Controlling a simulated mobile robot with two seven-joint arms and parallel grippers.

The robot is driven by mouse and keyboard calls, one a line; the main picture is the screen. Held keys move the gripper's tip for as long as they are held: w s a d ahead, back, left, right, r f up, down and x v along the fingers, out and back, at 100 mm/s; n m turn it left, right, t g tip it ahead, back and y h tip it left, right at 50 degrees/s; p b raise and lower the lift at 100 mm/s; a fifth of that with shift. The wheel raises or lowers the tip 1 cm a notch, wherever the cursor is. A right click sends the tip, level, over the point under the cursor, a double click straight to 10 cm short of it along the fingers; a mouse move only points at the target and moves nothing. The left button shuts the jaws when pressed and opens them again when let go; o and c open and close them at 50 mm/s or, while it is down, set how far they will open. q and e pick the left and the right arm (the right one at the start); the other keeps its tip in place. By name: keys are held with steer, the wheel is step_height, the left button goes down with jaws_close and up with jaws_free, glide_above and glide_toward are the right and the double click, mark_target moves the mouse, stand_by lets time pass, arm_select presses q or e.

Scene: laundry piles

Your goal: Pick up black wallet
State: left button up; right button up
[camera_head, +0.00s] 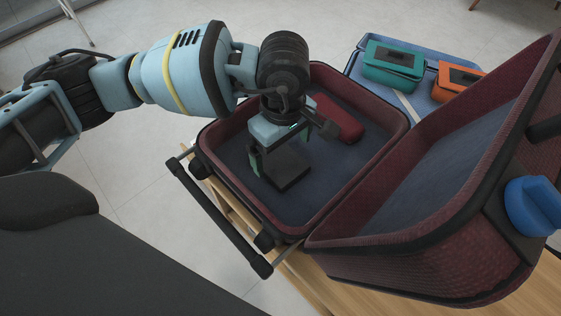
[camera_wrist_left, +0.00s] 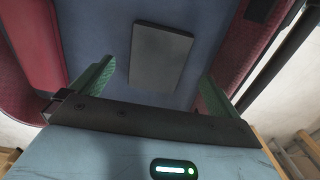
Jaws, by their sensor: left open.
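The black wallet (camera_wrist_left: 161,57) lies flat on the dark blue floor of the open maroon suitcase (camera_head: 345,203). In the head view the wallet (camera_head: 291,177) shows as a dark patch just under my left gripper, which partly hides it. My left gripper (camera_head: 281,158) reaches down into the suitcase with its green-lined fingers spread. In the left wrist view the wallet is beyond and between the two fingers, with nothing gripped. I cannot tell the exact height of the fingertips over it. My right gripper is not in view.
A red case (camera_head: 338,119) lies in the suitcase near its far side. The raised suitcase lid (camera_head: 420,250) stands to the right. Behind are a green case (camera_head: 392,68) and an orange case (camera_head: 457,80) on a blue surface. The suitcase floor beside the wallet is free.

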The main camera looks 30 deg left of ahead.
mark_target(284, 165)
arm_select(q)
step_height(284, 165, down, 5)
steer(key=shift+w+d+f+b, duration=0.1)
steer(key=shift+b, duration=1.1)
steer(key=c, duration=1)
